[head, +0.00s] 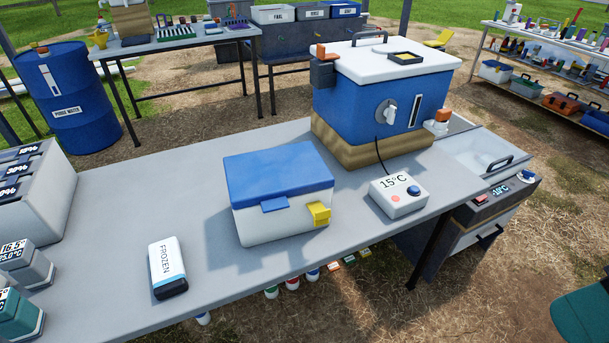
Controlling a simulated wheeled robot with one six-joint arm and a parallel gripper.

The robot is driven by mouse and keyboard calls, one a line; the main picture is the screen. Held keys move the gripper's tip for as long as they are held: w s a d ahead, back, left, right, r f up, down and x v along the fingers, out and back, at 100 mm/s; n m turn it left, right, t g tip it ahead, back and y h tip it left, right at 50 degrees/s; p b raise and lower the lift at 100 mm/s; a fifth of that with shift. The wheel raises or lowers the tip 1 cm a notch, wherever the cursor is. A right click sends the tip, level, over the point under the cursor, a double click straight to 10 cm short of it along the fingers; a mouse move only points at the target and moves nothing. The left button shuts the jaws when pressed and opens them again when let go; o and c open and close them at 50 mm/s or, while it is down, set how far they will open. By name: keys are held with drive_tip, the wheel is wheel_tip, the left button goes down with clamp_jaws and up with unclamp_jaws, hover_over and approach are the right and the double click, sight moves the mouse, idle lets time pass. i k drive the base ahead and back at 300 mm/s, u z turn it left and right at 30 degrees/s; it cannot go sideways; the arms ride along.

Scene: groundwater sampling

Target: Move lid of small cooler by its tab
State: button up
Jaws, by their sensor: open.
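The small cooler (275,222) stands on the grey table, with a white body and a blue lid (275,172). The lid lies flat and closed on top. A blue tab (274,205) sticks out from the lid's front edge, over the front wall. A yellow block (319,214) sits at the front right corner of the cooler. The inside of the cooler is hidden by the lid.
A white FROZEN pack (168,265) lies on the grey table (120,200) front left. A 15°C control box (399,194) and a large blue cooler (385,100) with white lid stand right and behind. Open table surrounds the cooler's left and front.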

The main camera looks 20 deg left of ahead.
sight(266, 178)
drive_tip(key=u, duration=0.65)
drive_tip(key=k, duration=0.75)
drive_tip(key=u, duration=0.95)
drive_tip(key=i, duration=0.5)
